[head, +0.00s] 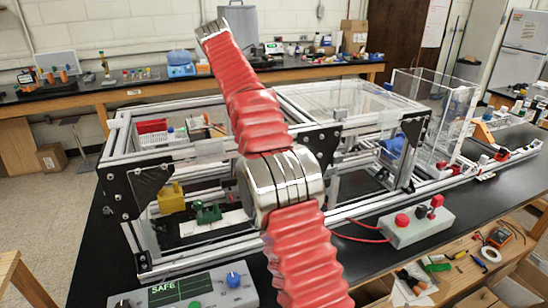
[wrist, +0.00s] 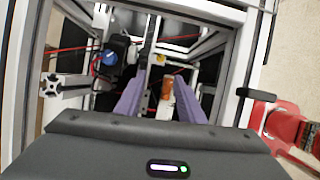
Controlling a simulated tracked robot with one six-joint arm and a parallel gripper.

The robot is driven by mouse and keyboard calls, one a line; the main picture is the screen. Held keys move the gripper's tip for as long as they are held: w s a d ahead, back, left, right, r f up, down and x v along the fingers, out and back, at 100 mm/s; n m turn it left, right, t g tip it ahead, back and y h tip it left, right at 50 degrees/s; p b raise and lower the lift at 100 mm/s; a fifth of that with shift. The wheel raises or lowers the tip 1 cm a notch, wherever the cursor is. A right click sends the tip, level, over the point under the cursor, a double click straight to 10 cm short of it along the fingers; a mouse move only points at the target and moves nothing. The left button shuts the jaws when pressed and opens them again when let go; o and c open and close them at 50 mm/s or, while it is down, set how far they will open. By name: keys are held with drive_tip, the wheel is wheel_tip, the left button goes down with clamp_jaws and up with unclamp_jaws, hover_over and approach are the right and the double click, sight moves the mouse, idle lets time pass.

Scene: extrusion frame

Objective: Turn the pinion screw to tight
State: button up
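I cannot pick out the pinion screw for sure in either view. In the wrist view, my gripper (wrist: 159,76) points down into an aluminium extrusion frame (wrist: 215,14). Its two purple fingers are apart, with nothing seen held between them. A small orange part (wrist: 167,88) shows between the fingers, below them. A small yellow part (wrist: 160,57) is just beyond the fingertips. A blue knob (wrist: 108,57) on a dark body is left of the fingers. In the head view, my red arm crosses the frame (head: 205,157), and my gripper is not seen.
Frame bars stand close on both sides of my gripper, such as the bar end (wrist: 66,85) at left. Inside the frame are a yellow block (head: 171,198) and a green block (head: 208,213). A control box (head: 185,288) reading SAFE and a button box (head: 417,225) stand in front.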

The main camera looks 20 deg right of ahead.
drive_tip(key=x, duration=1.3)
drive_tip(key=shift+f, duration=0.2)
drive_tip(key=shift+c, duration=0.3)
clamp_jaws()
